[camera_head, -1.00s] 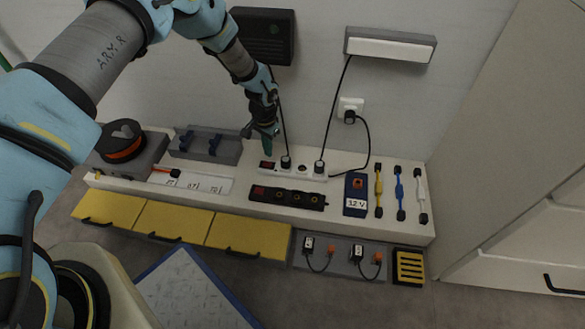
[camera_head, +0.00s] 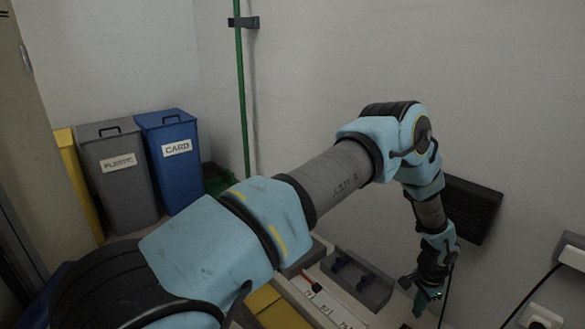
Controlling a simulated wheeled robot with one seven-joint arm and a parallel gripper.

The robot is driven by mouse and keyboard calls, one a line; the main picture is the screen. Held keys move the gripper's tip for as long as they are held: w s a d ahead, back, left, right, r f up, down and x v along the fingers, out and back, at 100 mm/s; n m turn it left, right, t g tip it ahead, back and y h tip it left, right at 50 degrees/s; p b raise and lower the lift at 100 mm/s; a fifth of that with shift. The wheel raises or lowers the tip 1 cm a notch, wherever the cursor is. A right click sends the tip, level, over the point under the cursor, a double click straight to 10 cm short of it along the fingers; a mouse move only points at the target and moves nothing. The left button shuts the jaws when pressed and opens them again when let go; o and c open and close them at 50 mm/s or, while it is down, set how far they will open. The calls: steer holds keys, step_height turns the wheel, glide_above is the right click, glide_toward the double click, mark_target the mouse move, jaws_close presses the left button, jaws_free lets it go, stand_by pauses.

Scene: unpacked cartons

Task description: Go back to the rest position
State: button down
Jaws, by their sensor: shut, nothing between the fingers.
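My arm reaches across the lower middle of the head view to the right. My gripper (camera_head: 422,300) hangs at its end, pointing down, low at the right near the wall. The gripper is small in the picture. It looks shut, with nothing seen held in it. The white bench (camera_head: 318,304) lies below and left of the gripper, partly hidden by my arm. I cannot tell the exact height of the gripper above the bench.
A grey bin (camera_head: 118,178) marked PLASTIC, a blue bin (camera_head: 172,160) marked CARD and a yellow bin (camera_head: 76,180) stand at the left. A green pole (camera_head: 243,95) runs up the wall. A grey holder (camera_head: 358,283) sits left of the gripper. A dark wall box (camera_head: 468,208) hangs behind.

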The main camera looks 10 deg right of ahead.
steer(key=w+a+r+n, duration=0.3)
steer(key=w+a+r, duration=0.4)
steer(key=a+r, duration=0.4)
steer(key=w+a+r+n, duration=0.4)
steer(key=w+a+r, duration=0.3)
steer(key=a+r, duration=0.4)
steer(key=s+a+r+n+t, duration=0.1)
steer(key=s+a+r+n, duration=0.25)
steer(key=a, duration=0.55)
steer(key=s+a+r+n, duration=0.3)
steer(key=s+a+r, duration=0.15)
steer(key=a, duration=0.45)
steer(key=s+a+r+n+t, duration=0.1)
steer(key=s+a+r+n, duration=0.3)
steer(key=a, duration=0.5)
step_height(320, 180, up, 36)
steer(key=w+m+p, duration=0.1)
steer(key=p, duration=3.4)
steer(key=shift+w+d, duration=0.2)
steer(key=shift+f+m, duration=0.1)
steer(key=shift+m, duration=0.15)
